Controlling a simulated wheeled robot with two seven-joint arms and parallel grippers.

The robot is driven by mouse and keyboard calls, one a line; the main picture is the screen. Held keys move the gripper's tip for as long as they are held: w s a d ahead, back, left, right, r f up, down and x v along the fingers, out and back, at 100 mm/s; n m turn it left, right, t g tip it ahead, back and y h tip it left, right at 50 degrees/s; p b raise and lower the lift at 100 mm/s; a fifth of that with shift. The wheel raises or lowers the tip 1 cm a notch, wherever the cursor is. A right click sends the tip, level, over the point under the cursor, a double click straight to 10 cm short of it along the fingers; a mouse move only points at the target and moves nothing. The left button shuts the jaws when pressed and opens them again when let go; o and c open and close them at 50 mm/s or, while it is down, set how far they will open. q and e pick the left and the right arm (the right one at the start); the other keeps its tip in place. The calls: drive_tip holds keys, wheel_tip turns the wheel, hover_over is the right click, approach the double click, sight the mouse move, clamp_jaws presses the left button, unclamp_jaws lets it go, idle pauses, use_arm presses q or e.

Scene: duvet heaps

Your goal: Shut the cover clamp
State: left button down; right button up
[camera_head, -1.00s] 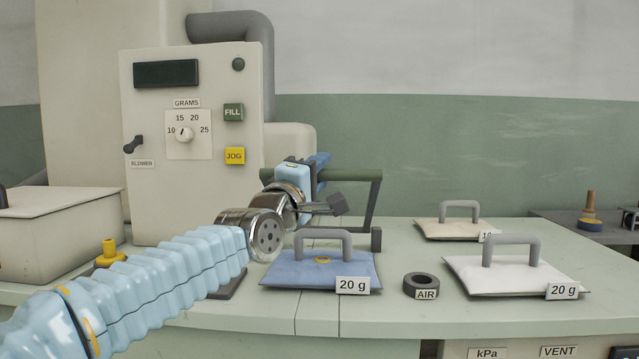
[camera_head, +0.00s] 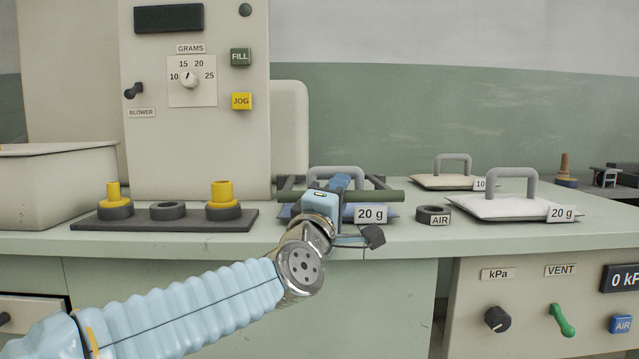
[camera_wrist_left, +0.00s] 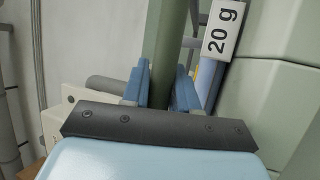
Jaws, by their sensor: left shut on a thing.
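The clamp's dark green bar (camera_head: 385,196) lies low and level across the front of the blue 20 g bag, with dark side arms (camera_head: 292,183) running back from it. My left gripper (camera_head: 338,184) is shut around the bar; in the left wrist view the green bar (camera_wrist_left: 166,45) passes between the blue fingers (camera_wrist_left: 158,85). The blue bag (camera_head: 287,212), with a grey handle (camera_head: 322,171) and a 20 g tag (camera_head: 370,214), is mostly hidden behind my gripper. Whether the bar touches the bag cannot be told. My right gripper is not in view.
A panel (camera_head: 232,150) with a GRAMS dial (camera_head: 188,80) stands behind. A dark plate (camera_head: 150,226) with yellow-topped pieces is left of my gripper. An AIR ring (camera_head: 433,215) and a white 20 g bag (camera_head: 490,207) are at right. A kPa panel (camera_head: 525,275) is below the bench edge.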

use_arm(q)
drive_tip(key=shift+s+f, duration=0.1)
idle(0.5)
drive_tip(key=c, duration=1)
unclamp_jaws()
drive_tip(key=shift+s, duration=0.1)
drive_tip(key=shift+c, duration=0.2)
drive_tip(key=shift+o, duration=0.4)
drive_tip(key=b+v, duration=0.1)
drive_tip(key=v, duration=1.2)
drive_tip(key=shift+s+f, duration=0.15)
drive_tip(key=shift+s, duration=0.2)
